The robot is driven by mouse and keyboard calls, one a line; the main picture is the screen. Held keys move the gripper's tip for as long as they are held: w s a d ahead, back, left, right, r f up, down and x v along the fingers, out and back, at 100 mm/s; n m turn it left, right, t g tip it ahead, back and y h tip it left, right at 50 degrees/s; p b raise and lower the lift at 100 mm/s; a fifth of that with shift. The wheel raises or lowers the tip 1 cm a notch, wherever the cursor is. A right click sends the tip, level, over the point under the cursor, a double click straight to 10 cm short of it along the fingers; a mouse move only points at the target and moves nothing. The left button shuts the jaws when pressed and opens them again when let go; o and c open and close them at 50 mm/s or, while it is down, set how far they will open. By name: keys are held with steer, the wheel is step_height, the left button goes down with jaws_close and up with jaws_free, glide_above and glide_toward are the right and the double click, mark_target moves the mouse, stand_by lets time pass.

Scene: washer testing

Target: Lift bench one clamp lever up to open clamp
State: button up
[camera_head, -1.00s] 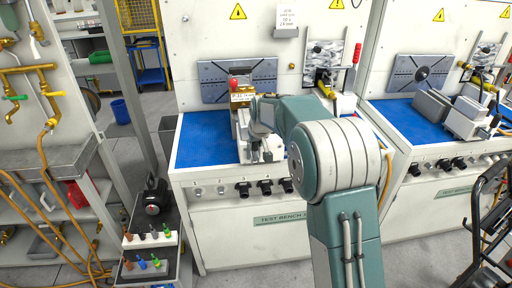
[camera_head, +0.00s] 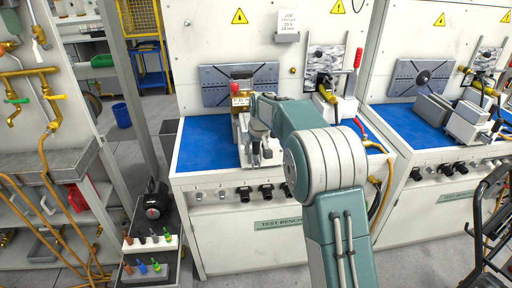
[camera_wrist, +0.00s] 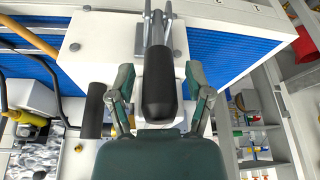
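The clamp lever's black handle (camera_wrist: 158,85) shows in the wrist view, on a metal arm in front of a pale block. My gripper (camera_wrist: 158,75) has one finger on each side of the handle, with gaps on both sides, so it is open around it. In the head view my gripper (camera_head: 258,152) is at the pale clamp fixture on the left test bench (camera_head: 207,150). The gripper and arm hide most of the lever there.
A red knob (camera_head: 236,88) and a small label stand behind the gripper. A second black cylinder (camera_wrist: 95,108) is close beside one finger. A red-handled lever (camera_head: 358,56) stands to the right. The blue bench top is clear at left. Black knobs line the bench front.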

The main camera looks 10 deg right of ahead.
steer(key=shift+r, duration=0.15)
steer(key=v, duration=1.1)
steer(key=shift+r, duration=0.35)
steer(key=shift+s, duration=0.15)
steer(key=s+d+r+m, duration=0.1)
steer(key=s+r, duration=0.2)
steer(key=s, duration=0.7)
steer(key=s+d+r, duration=0.2)
steer(key=s+r, duration=0.1)
steer(key=s, duration=0.7)
steer(key=s+f, duration=0.3)
steer(key=s, duration=0.6)
steer(key=s+d+f+m+t, duration=0.1)
steer(key=s+f, duration=0.3)
steer(key=s, duration=0.6)
steer(key=shift+s+d+t+h, duration=0.15)
steer(key=shift+t+h, duration=0.15)
steer(key=shift+h, duration=0.1)
steer(key=shift+f, duration=0.1)
